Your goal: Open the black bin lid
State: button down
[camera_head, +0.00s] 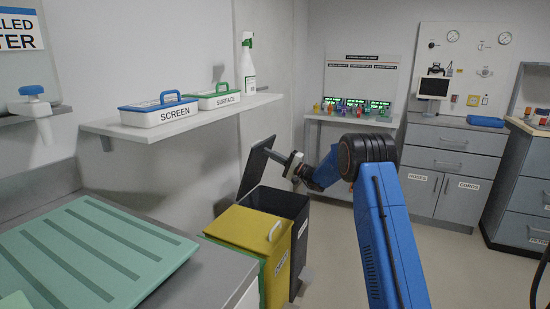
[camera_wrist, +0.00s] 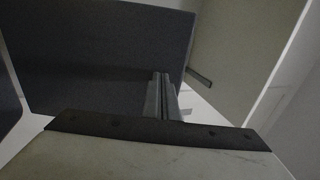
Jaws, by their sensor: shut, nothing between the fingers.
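The black bin (camera_head: 285,203) stands behind the yellow bin in the head view. Its lid (camera_head: 256,165) is raised and tilted steeply up, hinged at the wall side, with the bin's top opening showing. My gripper (camera_head: 287,163) is at the lid's inner face, near its upper part; whether it touches cannot be told. In the wrist view the two fingers (camera_wrist: 162,95) are shut together with nothing between them. They point at a large dark panel (camera_wrist: 105,55), which looks like the lid.
The yellow bin (camera_head: 250,228) with a closed lid and pale handle stands in front. A shelf (camera_head: 180,122) with two boxes and a spray bottle runs along the wall above. A counter with a green ribbed mat (camera_head: 95,250) is at left. Floor to the right is clear.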

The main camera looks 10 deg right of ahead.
aim_at(258, 146)
jog(key=shift+w+a, duration=0.1)
jog(key=shift+a, duration=0.1)
jog(key=w+a, duration=0.1)
jog(key=w+a+r+g+h, duration=0.1)
jog(key=a, duration=0.1)
jog(key=w+a+r+h, duration=0.1)
jog(key=shift+w+a+r, duration=0.1)
jog(key=shift+a+r, duration=0.1)
jog(key=shift+a, duration=0.05)
jog(key=shift+w+a+r+g, duration=0.1)
jog(key=shift+w+a+g, duration=0.2)
jog(key=shift+a+g, duration=0.1)
jog(key=shift+d, duration=0.1)
